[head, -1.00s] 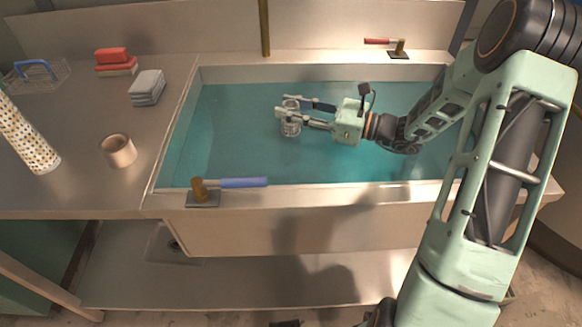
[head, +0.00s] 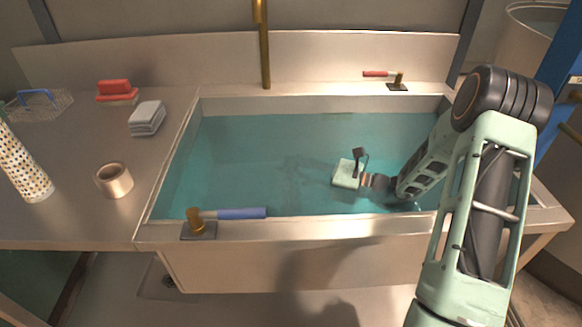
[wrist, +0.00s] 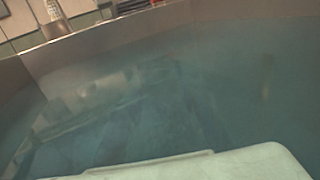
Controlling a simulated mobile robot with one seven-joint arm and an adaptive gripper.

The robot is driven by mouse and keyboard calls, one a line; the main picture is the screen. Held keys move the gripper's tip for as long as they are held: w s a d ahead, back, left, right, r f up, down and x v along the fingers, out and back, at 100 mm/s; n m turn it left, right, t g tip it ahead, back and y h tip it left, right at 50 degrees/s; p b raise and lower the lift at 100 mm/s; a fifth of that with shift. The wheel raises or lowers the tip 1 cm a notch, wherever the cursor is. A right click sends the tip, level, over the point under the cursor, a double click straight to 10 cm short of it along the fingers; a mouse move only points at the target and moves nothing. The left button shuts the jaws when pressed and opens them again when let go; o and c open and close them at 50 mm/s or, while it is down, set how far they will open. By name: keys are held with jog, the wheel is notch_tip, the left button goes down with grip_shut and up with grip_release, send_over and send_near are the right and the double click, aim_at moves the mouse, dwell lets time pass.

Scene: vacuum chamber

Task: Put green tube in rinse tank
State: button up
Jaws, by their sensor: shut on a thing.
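The rinse tank (head: 420,222) is a long sunken metal basin full of blue-green water. My gripper (head: 300,165) is down in the water near the tank's middle. Only its pale green body stands clear above the surface; the fingers are under water and show as faint dark streaks. It is shut on the tube, which the water hides now; a second ago it looked like a clear ribbed cylinder, with no green to be seen. In the wrist view the gripper's pale body fills the bottom edge, and the murky water hides the fingers and tube.
A tap with a blue lever (head: 238,213) stands on the front rim, and one with a red lever (head: 381,74) on the back rim. A brass pipe (head: 264,50) rises behind. The left counter holds a tape roll (head: 114,181), folded grey cloths (head: 147,118) and a patterned roll (head: 22,168).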

jog(key=o, duration=1.2)
jog(key=shift+o, duration=0.2)
jog(key=p+v, duration=0.2)
jog(key=v, duration=1)
jog(key=shift+r, duration=0.1)
